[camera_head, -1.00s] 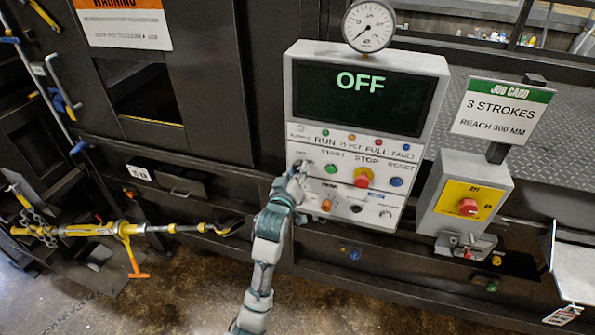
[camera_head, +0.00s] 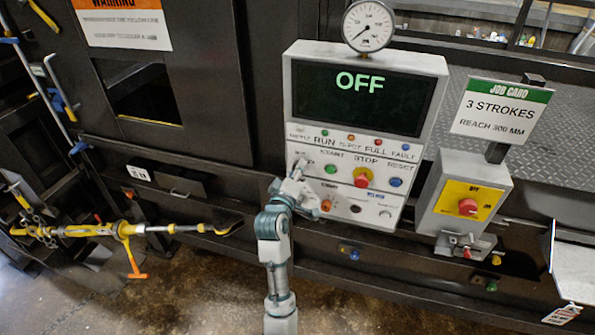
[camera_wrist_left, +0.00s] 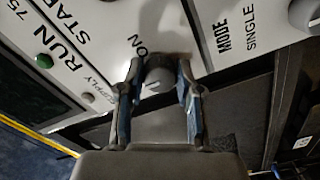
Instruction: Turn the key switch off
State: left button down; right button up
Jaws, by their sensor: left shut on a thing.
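The white control panel (camera_head: 395,205) stands in the middle of the head view, with a dark display (camera_head: 360,97) that reads OFF. The key switch (camera_wrist_left: 158,78) is a small round grey knob beside the ON label in the left wrist view. My left gripper (camera_head: 299,168) is at the panel's left side, left of the green start button (camera_head: 331,169). In the left wrist view its two fingers (camera_wrist_left: 157,82) stand on either side of the knob and are shut on it. In the head view the gripper largely hides the switch. My right gripper is out of view.
A red stop button (camera_head: 362,180) and an orange button (camera_head: 326,205) are near my gripper. A yellow box with a red knob (camera_head: 467,207) stands to the right, below a job card (camera_head: 502,111). A yellow tool (camera_head: 125,229) juts out at the left.

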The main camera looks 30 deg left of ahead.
pick_arm(q)
jog(key=shift+f, duration=0.1)
jog(key=c, duration=0.8)
grip_release()
jog(key=shift+o, duration=0.2)
jog(key=shift+w, duration=0.15)
jog(key=v, duration=0.7)
jog(key=shift+d, duration=0.15)
jog(key=shift+f, duration=0.1)
